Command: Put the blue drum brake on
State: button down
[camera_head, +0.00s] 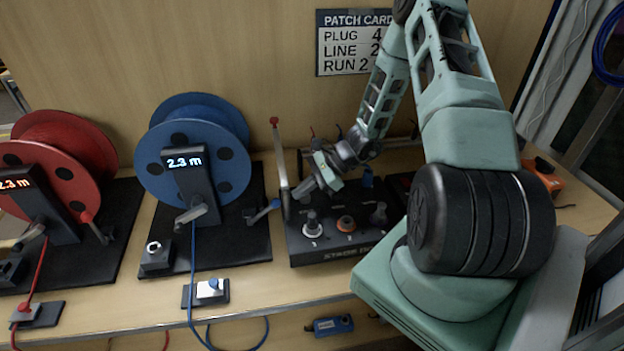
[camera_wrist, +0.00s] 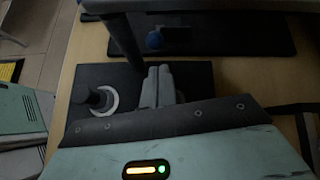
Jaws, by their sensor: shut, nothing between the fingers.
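The blue drum (camera_head: 198,150) stands on a black base, with a display post reading 2.3 m and a grey crank (camera_head: 190,213) in front. A short grey lever with a blue tip (camera_head: 265,210) sits at the base's right side and looks like the brake; its on or off setting cannot be told. My gripper (camera_head: 306,190) is shut and empty, above the black stage box to the right of this lever and apart from it.
The black stage box (camera_head: 335,245) carries several knobs. A tall upright lever with a red tip (camera_head: 275,122) stands between my gripper and the blue drum. A red drum (camera_head: 60,160) stands at left. A blue cable (camera_head: 192,270) runs down over the table edge.

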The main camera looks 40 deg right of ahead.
aim_at(292, 207)
jog(key=shift+p+x, duration=0.3)
jog(key=shift+x, duration=1.45)
